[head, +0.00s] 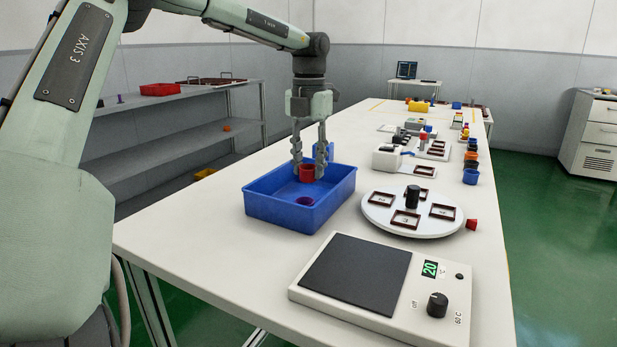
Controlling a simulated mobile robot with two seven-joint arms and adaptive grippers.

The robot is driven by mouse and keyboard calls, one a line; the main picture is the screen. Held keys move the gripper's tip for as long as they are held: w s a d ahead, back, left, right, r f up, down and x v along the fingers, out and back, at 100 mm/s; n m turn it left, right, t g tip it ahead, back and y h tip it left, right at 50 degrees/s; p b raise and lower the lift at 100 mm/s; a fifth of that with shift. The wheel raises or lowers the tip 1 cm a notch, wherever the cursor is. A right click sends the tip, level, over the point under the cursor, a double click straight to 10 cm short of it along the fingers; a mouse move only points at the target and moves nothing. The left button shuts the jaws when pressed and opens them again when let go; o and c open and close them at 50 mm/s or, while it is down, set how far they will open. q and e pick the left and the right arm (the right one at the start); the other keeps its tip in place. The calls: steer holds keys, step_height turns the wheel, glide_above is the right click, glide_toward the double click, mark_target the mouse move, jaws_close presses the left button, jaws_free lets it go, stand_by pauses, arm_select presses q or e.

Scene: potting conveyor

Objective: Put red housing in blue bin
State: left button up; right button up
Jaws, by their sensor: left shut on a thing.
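The blue bin (277,208) stands on the white table, left of the round turntable. My left gripper (308,172) points straight down over the bin, shut on a red housing (307,174) held between its fingers. The red housing is upright, over or inside the bin's opening; I cannot tell whether it touches the bin. A small purple piece (305,201) lies in the bin near its front wall. Another red housing (472,225) lies tilted at the right edge of the turntable. My right gripper is not in view.
A white turntable (385,224) with dark framed parts and a black knob stands right of the bin. A hot plate (357,273) reading 20 is in front. Several small bins and parts line the table (205,235) farther back. Shelves (190,130) stand at left.

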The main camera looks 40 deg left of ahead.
mark_target(308, 180)
arm_select(q)
steer(key=shift+w+a+f, duration=0.25)
steer(key=shift+a+f, duration=0.05)
steer(key=shift+f, duration=0.1)
step_height(308, 180, down, 3)
steer(key=shift+f+p, duration=0.1)
steer(key=shift+p, duration=0.2)
steer(key=shift+f, duration=0.2)
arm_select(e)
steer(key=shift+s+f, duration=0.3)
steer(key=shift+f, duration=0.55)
arm_select(q)
steer(key=shift+f, duration=0.1)
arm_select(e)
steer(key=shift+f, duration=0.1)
arm_select(q)
steer(key=o, duration=0.8)
steer(key=shift+c, duration=0.2)
steer(key=shift+o, duration=0.4)
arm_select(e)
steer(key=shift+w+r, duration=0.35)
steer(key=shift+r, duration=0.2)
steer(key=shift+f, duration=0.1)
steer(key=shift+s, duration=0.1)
